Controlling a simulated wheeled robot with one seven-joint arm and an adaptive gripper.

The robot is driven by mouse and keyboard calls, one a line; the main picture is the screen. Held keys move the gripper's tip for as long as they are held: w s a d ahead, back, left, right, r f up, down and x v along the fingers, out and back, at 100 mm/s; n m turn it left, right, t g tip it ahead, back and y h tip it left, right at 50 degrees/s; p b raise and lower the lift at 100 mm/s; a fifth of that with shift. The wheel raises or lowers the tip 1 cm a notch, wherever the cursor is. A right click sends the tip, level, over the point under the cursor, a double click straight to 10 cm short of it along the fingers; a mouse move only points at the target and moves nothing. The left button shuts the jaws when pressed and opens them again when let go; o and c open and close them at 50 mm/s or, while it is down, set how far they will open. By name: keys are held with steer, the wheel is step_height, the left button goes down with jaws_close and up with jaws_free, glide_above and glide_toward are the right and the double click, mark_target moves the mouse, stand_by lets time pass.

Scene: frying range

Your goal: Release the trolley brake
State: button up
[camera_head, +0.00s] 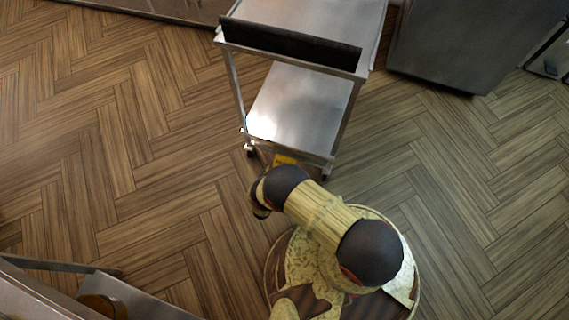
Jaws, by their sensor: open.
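The trolley (302,105) is a steel cart with a dark push bar (290,45) on its near side, a lower shelf and small castors. It stands upright at the top centre. A small yellow part (285,160), possibly the brake pedal, shows low at the trolley's near edge. It is partly covered by my arm, so its position, up or down, cannot be made out. My arm reaches toward the trolley's near side and bends downward there. My gripper is hidden behind or below the arm links, and I cannot see whether it touches anything.
A large steel unit (470,45) stands to the right of the trolley. A steel counter edge (50,295) with a round brown item (102,305) is at the lower left. The wooden floor (120,140) is clear left of the trolley and at the lower right.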

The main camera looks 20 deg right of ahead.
steer(key=b+x, duration=0.2)
steer(key=x, duration=0.5)
steer(key=shift+w+d+f, duration=0.1)
steer(key=shift+w+f, duration=0.05)
steer(key=shift+c, duration=0.3)
steer(key=c, duration=1.4)
